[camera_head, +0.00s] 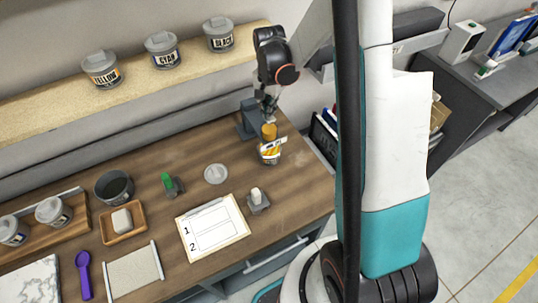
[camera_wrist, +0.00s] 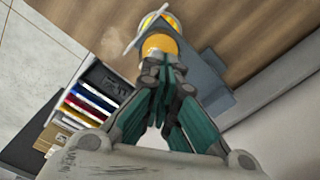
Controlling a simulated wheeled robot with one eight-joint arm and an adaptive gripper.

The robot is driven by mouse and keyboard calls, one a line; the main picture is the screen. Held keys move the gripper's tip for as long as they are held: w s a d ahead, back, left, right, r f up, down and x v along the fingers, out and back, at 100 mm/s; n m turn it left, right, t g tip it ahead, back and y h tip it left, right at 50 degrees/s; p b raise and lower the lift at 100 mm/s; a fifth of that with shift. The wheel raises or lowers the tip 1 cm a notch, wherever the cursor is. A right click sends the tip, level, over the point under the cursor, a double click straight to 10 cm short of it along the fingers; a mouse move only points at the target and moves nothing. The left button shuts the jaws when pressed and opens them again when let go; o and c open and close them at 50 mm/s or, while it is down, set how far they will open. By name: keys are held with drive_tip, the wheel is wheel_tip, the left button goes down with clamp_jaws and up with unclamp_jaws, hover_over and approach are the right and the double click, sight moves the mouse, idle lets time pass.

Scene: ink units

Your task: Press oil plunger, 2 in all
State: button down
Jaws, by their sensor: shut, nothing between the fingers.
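The oil bottle (camera_head: 270,153) stands upright near the right end of the wooden bench, with a pale label and an orange plunger cap (camera_head: 269,132) on top. My gripper (camera_head: 268,117) is above the bottle, pointing down, with its fingertips at or just above the cap. In the wrist view, my gripper (camera_wrist: 163,68) shows teal fingers shut together and empty, and the orange plunger (camera_wrist: 160,44) lies just beyond the tips. I cannot tell whether the tips touch the plunger. Most of the bottle is hidden below the plunger there.
A grey-blue stand (camera_head: 246,122) is close behind the bottle. A clipboard (camera_head: 212,227), a clear lid (camera_head: 216,173) and a small block holder (camera_head: 258,201) lie to the left. Yellow (camera_head: 101,70), cyan (camera_head: 162,50) and black (camera_head: 219,35) tubs stand on the shelf.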

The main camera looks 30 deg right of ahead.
drive_tip(key=shift+f+b, duration=0.75)
drive_tip(key=shift+f, duration=0.15)
drive_tip(key=shift+r, duration=0.1)
drive_tip(key=shift+r+p, duration=0.65)
drive_tip(key=shift+r, duration=0.85)
wheel_tip(320, 180, up, 6)
drive_tip(key=p, duration=0.2)
drive_tip(key=shift+p, duration=0.4)
